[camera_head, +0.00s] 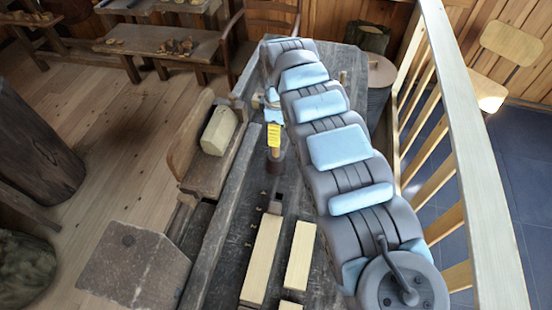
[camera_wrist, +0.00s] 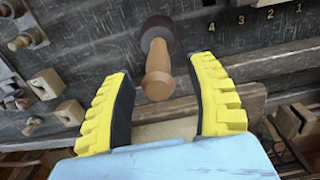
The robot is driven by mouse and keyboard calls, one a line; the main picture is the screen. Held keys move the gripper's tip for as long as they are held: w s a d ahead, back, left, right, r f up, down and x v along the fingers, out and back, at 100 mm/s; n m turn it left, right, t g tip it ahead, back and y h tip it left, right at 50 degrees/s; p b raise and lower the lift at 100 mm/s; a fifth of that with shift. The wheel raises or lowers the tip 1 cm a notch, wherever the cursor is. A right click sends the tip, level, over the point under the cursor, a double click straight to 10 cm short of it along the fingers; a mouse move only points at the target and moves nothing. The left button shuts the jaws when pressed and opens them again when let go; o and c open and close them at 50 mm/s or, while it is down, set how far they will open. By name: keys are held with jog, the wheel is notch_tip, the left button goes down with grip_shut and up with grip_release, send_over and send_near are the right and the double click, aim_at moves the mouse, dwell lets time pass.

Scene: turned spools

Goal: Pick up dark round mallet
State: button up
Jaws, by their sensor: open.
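The mallet (camera_wrist: 157,33) has a dark round head and a lighter brown turned handle. In the wrist view its handle points toward my gripper (camera_wrist: 161,70), and the handle's end shows between the two yellow fingers. The fingers are spread, with gaps on both sides of the handle; I see no contact. In the head view the mallet's dark head (camera_head: 275,164) shows just below my gripper (camera_head: 273,136), over the grey workbench. Part of its handle is hidden there by the yellow finger.
Pale wooden bars (camera_head: 262,258) lie on the workbench in front of the mallet. A pale block (camera_head: 219,130) sits on a wooden ledge to the left. A wooden railing (camera_head: 465,150) runs along the right. Several small turned pieces (camera_wrist: 46,84) show at left in the wrist view.

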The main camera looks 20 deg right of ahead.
aim_at(276, 151)
jog(key=f, duration=0.6)
jog(key=shift+w+a+b, duration=0.15)
jog(key=shift+w+b, duration=0.1)
jog(key=shift+b, duration=0.05)
jog(key=shift+f, duration=0.45)
grip_shut()
